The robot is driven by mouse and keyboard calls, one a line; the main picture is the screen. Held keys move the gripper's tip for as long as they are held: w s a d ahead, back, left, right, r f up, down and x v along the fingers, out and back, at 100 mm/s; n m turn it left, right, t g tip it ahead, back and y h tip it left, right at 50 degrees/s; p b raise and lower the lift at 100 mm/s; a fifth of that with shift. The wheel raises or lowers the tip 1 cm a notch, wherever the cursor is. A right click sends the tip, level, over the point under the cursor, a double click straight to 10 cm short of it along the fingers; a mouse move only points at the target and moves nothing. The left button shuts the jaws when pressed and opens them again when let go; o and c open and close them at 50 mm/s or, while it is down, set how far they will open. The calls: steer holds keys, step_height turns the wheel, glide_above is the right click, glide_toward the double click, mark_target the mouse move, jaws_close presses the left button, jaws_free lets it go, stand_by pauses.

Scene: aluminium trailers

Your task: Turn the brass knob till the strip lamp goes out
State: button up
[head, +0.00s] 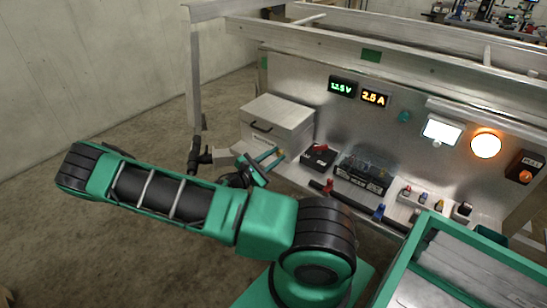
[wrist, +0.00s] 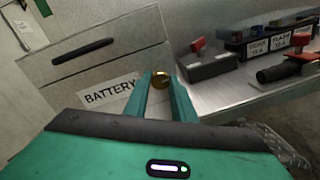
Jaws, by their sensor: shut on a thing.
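The brass knob (wrist: 160,79) shows between my fingertips in the wrist view, at the right edge of the box labelled BATTERY. My gripper (wrist: 160,88) is shut on it, one green finger on each side. In the head view my gripper (head: 274,158) reaches the front of the light box, and a small brass spot (head: 281,153) shows at the fingertips. A long pale bar (head: 485,114) on the upright panel looks like the strip lamp; I cannot tell whether it is lit. Below it a white rectangle (head: 441,131) and a round orange lamp (head: 486,145) glow.
The battery box (head: 275,123) stands left of a black box with a red switch (head: 319,157) and a fuse block (head: 362,174). Displays read 12.5 V (head: 342,87) and 2.5 A (head: 375,97). A green-rimmed tray (head: 430,222) is at lower right. Open floor lies left.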

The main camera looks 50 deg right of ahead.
steer(key=shift+w, duration=0.1)
steer(key=o, duration=1.1)
steer(key=shift+c, duration=0.2)
steer(key=shift+a, duration=0.1)
steer(key=a, duration=1)
steer(key=shift+a, duration=0.35)
steer(key=shift+r, duration=0.1)
